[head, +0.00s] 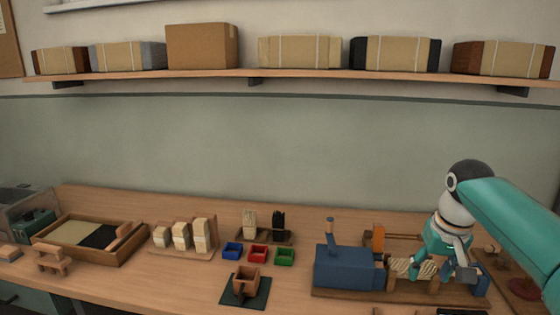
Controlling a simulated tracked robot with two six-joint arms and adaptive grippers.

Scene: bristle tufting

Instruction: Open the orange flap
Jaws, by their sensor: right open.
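A small upright orange piece (378,238), which looks like the orange flap, stands behind the right end of a blue machine (342,270). A thin brown rod extends right from beside it. I cannot tell from this view whether it is open or shut. My right gripper (448,263) is open, right of the orange piece and apart from it, over the right part of the machine's wooden base. It partly hides that part and is close to a pale twisted piece (410,268); contact cannot be told. My left gripper is not in view.
Red (257,251), blue (232,250) and green (284,257) trays sit left of the machine, with bristle bundles behind them. A wooden holder (246,283) stands on a dark mat. A wooden tray (128,249) is at left. The shelf (300,75) holds several boxes.

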